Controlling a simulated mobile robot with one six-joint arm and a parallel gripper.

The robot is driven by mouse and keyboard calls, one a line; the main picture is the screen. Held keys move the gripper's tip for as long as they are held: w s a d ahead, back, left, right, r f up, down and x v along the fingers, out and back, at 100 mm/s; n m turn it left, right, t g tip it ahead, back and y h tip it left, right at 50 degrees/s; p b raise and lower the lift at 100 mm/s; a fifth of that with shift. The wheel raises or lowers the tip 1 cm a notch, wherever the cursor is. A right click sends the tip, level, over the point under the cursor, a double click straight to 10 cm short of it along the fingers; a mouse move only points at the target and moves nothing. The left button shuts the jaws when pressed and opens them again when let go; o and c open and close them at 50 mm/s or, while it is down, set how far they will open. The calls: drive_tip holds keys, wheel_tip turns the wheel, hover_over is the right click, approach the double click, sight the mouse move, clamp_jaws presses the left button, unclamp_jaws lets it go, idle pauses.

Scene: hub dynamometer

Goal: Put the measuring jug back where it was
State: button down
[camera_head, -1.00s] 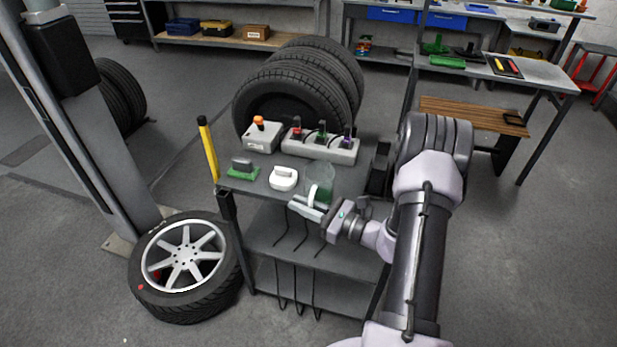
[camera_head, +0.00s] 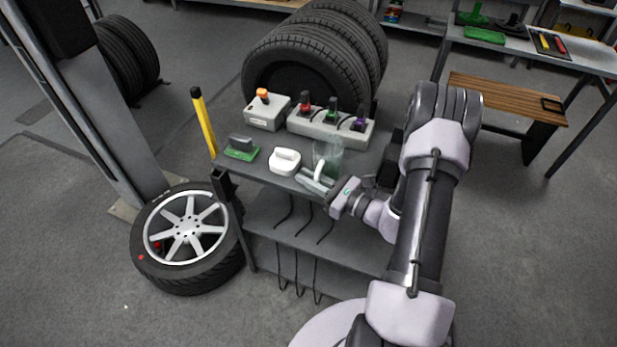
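The measuring jug (camera_head: 328,153) is a clear, green-tinted vessel with a white handle (camera_head: 319,171). It is upright at the front of the dark cart top (camera_head: 250,172), right of a white rounded object. I cannot tell whether its base touches the cart top. My gripper (camera_head: 313,182) comes in from the right, its pale fingers level at the jug's handle. The fingers overlap the handle in this view, so whether they are closed on it is unclear.
The white object (camera_head: 285,161), a green-based block (camera_head: 241,148), a grey box with an orange knob (camera_head: 266,110) and a socket strip with coloured plugs (camera_head: 330,127) share the cart top. A yellow post (camera_head: 204,124) rises at its left corner. Tyres (camera_head: 305,75) stand behind; a wheel (camera_head: 187,238) lies left.

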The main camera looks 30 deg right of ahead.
drive_tip(key=c, duration=1.5)
unclamp_jaws()
drive_tip(key=shift+d+r+p, duration=0.15)
drive_tip(key=shift+r+p, duration=0.1)
drive_tip(key=shift+p, duration=0.1)
drive_tip(key=p+v, duration=0.3)
drive_tip(key=v, duration=0.9)
drive_tip(key=s+a+r+n+g+y, duration=0.1)
drive_tip(key=a+r+n+g+y, duration=0.1)
drive_tip(key=a+r+n+g, duration=0.6)
drive_tip(key=s+a+r+n+g+y, duration=0.1)
drive_tip(key=s+a+r+n+g, duration=0.1)
drive_tip(key=a+r+n+g, duration=0.65)
drive_tip(key=s+a+r+n+t+h, duration=0.2)
drive_tip(key=n+h, duration=0.1)
drive_tip(key=s+a+r+n+t+h, duration=0.2)
drive_tip(key=s+r+n+h, duration=0.1)
drive_tip(key=s+a+r+n+t+h, duration=0.2)
drive_tip(key=s+a+n, duration=0.1)
drive_tip(key=shift+r+n+h, duration=0.15)
drive_tip(key=shift+n+h, duration=0.2)
drive_tip(key=shift+h, duration=0.05)
